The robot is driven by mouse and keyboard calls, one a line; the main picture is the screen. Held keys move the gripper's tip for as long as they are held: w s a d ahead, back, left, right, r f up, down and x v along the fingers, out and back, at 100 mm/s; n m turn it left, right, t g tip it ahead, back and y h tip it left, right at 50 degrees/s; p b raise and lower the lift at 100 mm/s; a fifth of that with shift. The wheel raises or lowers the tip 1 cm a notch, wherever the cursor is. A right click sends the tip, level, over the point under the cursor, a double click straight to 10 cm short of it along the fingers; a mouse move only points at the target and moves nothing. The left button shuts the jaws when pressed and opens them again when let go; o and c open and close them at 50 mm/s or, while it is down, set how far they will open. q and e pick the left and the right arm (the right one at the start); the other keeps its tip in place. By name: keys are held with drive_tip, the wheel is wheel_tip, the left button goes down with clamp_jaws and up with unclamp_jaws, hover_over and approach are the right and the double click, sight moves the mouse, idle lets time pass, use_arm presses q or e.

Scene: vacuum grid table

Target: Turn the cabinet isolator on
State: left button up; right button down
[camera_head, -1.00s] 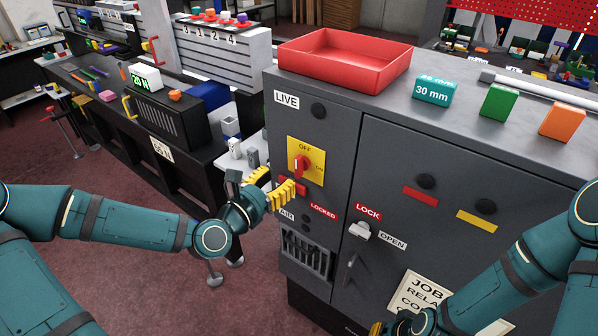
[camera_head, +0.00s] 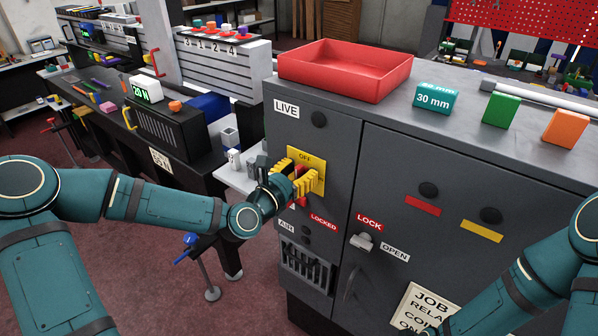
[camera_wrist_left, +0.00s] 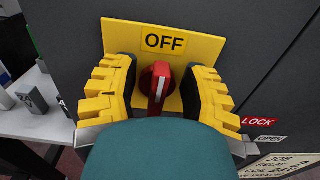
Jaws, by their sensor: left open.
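The isolator is a red rotary knob (camera_wrist_left: 157,85) on a yellow plate (camera_head: 317,160) marked OFF, on the front of the grey cabinet (camera_head: 334,160). In the left wrist view the knob's white line runs about straight up towards OFF. My left gripper (camera_head: 297,184) is at the plate, its yellow fingers (camera_wrist_left: 158,92) open on either side of the knob, with gaps between. In the head view the fingers hide much of the knob. My right arm (camera_head: 520,290) is at the lower right; its gripper is out of the frame.
A red tray (camera_head: 345,85), a teal 30 mm block (camera_head: 436,98), a green block (camera_head: 501,109) and an orange block (camera_head: 566,129) sit on the cabinet top. A grey latch handle (camera_head: 362,241) is between LOCK and OPEN labels. A workbench stands left.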

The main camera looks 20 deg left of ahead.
use_arm(q)
drive_tip(key=c, duration=0.5)
clamp_jaws()
drive_tip(key=shift+s, duration=0.1)
